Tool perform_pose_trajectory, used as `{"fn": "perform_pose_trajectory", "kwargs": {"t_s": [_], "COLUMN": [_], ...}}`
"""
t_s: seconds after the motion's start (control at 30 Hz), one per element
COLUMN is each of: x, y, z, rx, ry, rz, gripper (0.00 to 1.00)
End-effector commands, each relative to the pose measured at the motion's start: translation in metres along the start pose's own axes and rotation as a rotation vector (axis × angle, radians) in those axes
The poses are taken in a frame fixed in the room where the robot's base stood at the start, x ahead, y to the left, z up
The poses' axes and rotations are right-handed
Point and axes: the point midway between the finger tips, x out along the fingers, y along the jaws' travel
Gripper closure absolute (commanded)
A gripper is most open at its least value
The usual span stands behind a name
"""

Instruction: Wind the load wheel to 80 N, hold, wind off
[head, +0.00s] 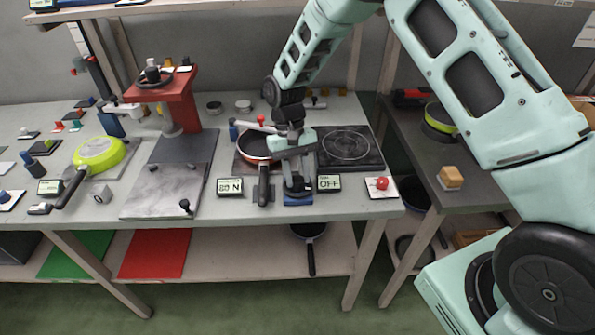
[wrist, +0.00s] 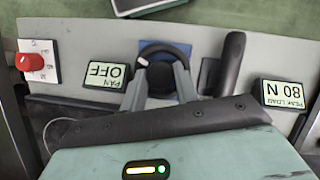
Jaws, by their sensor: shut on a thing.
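The load wheel (wrist: 176,50) is a dark ring with a pale mark, on a blue base (head: 298,199) at the bench's front edge. My gripper (wrist: 160,84) reaches down over it, with a finger at each side, shut on the wheel. In the head view my gripper (head: 297,182) hides most of the wheel. The load display (wrist: 283,95) reads PEAK LOAD 80 N; it also shows in the head view (head: 230,187). An orange-red pan (head: 258,148) sits behind, its dark handle (head: 264,184) just left of the wheel. The handle shows in the wrist view (wrist: 232,62).
A PAN OFF display (head: 329,183) stands just right of the wheel, and a red knob (head: 382,183) farther right. A dark hob (head: 346,146) lies behind. A red press (head: 170,95) and a green pan (head: 98,153) are at left.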

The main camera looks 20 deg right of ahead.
Motion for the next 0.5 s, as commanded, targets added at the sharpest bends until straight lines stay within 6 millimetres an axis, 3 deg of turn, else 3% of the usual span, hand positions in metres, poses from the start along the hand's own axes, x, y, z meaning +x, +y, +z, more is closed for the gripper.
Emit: {"fn": "perform_pose_trajectory", "kwargs": {"t_s": [0.5], "x": [-0.0006], "y": [-0.0034], "z": [0.0006], "rx": [-0.453], "ry": [0.002], "rz": [0.189], "gripper": [0.93]}}
